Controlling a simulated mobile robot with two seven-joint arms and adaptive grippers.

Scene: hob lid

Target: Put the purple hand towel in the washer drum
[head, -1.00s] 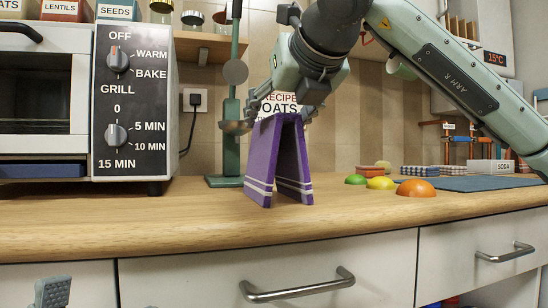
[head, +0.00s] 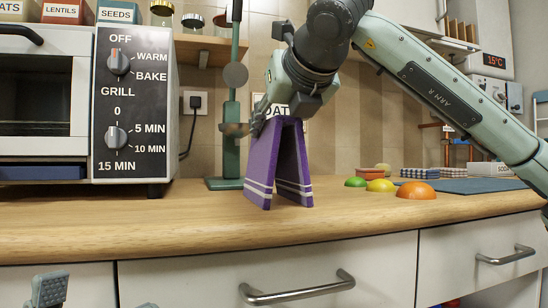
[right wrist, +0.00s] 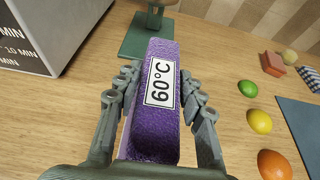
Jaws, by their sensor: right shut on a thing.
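The purple hand towel (head: 262,165) stands on the counter like a tent, folded over at the top, with white stripes near its lower edges. The right wrist view shows its ridge (right wrist: 153,135) from above, with a white "60°C" label. My right gripper (head: 275,122) is at the top of the towel, its fingers on either side of the ridge, shut on it; the fingers also show in the right wrist view (right wrist: 160,85). The towel's lower edges still rest on the counter. Parts of my left gripper (head: 98,298) show at the bottom left, fingertips apart and empty. No washer drum is in view.
A toaster oven (head: 135,105) stands left of the towel, and a green stand (head: 231,150) just behind it. Green, yellow and orange domes (head: 416,190) and a blue mat (head: 470,185) lie to the right. Drawers with handles (head: 297,288) are below the wooden counter (head: 200,225).

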